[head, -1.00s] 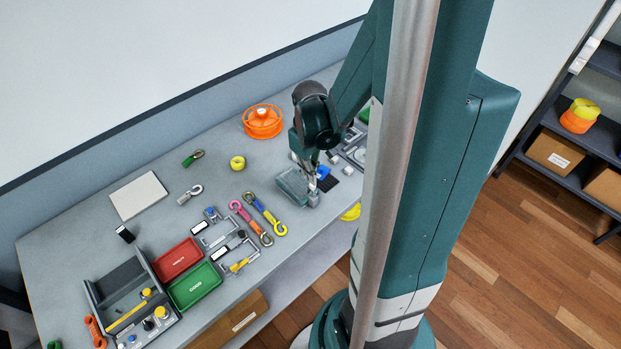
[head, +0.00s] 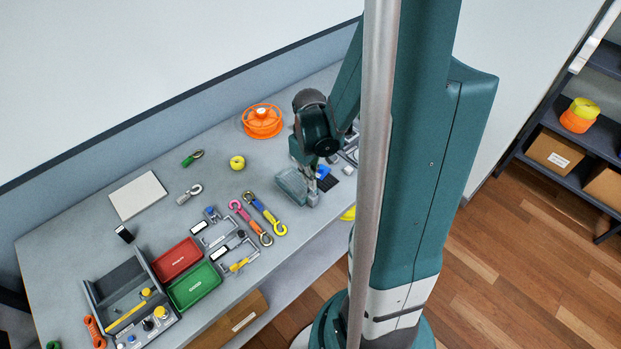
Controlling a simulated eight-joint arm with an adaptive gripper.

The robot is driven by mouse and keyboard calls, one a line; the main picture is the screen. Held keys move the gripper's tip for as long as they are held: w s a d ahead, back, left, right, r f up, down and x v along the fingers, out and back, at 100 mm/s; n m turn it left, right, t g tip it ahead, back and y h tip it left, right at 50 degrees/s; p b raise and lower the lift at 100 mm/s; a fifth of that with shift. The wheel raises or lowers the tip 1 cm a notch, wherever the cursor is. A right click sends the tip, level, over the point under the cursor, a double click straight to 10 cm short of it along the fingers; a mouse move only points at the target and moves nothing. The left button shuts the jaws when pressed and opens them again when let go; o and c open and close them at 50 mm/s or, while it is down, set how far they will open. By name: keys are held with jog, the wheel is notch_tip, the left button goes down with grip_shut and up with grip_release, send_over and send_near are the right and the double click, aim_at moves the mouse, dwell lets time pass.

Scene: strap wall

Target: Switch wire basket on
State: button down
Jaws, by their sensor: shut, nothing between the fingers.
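My gripper (head: 312,197) is low over the right part of the grey table, pointing down. Its fingers look closed, small and partly hidden by my own wrist. A pale, see-through grey-green thing (head: 291,184) is right beside it on the left; I cannot tell if they touch. An orange, round, open-framed thing (head: 262,121) with a pale centre stands behind, near the back of the table. It may be the wire basket, but I cannot tell for sure. No switch can be made out on it. My arm and column hide the table's right end.
A blue piece (head: 323,172) and a dark pad (head: 328,183) lie close to the gripper. Left of it lie several hooks and buckles, a red tray (head: 177,258), a green tray (head: 194,286) and a grey organiser (head: 130,300).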

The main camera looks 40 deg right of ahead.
jog(key=shift+f+b, duration=1.75)
jog(key=shift+f, duration=0.35)
jog(key=shift+r, duration=0.1)
jog(key=shift+r+p, duration=1.35)
jog(key=shift+r, duration=0.75)
notch_tip(320, 180, up, 10)
jog(key=shift+f, duration=0.15)
jog(key=shift+w, duration=0.1)
jog(key=shift+a, duration=0.15)
